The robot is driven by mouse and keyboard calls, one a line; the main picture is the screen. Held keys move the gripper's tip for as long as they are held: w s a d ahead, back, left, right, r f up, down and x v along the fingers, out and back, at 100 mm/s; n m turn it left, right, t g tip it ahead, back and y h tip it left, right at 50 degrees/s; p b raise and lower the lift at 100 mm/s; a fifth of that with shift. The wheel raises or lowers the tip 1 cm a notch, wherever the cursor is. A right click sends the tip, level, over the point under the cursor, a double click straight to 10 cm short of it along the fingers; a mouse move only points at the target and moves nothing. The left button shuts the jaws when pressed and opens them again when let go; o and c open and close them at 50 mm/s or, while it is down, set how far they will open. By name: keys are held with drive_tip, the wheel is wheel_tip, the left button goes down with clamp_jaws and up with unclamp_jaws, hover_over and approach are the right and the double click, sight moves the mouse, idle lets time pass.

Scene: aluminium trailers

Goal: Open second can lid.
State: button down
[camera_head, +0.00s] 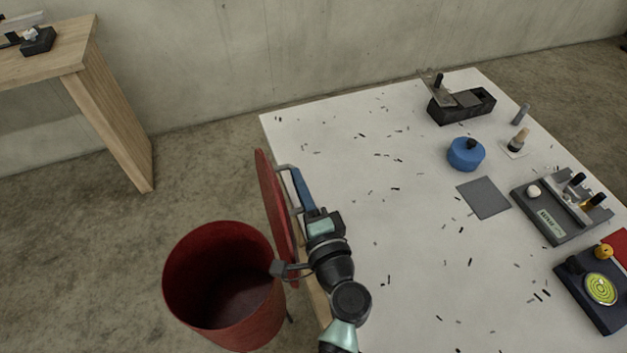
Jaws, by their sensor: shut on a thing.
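A red can (211,282) stands on the floor at the left of the white table, and I see into its dark, empty-looking inside. Its red lid (273,205) stands raised, nearly upright, at the can's right side next to the table edge. My gripper (287,172) is at the upper part of the lid, shut on the lid's handle or edge; the arm partly hides the contact. My wrist and arm cover the lid's lower right part and the table's left edge.
The white table (400,230) has small dark scraps scattered on it. A blue round container (465,154), a black plane-like tool (460,104) and a grey tool tray (560,215) stand to the right. A wooden table (110,120) is at upper left. Floor is free left of the can.

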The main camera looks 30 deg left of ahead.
drive_tip(key=shift+s+a+n, duration=0.3)
drive_tip(key=shift+s+a, duration=0.15)
drive_tip(key=shift+s, duration=0.15)
drive_tip(key=c, duration=0.9)
unclamp_jaws()
drive_tip(key=shift+r, duration=0.1)
drive_tip(key=shift+d, duration=0.1)
drive_tip(key=shift+b+v, duration=1.15)
drive_tip(key=shift+v, duration=5.3)
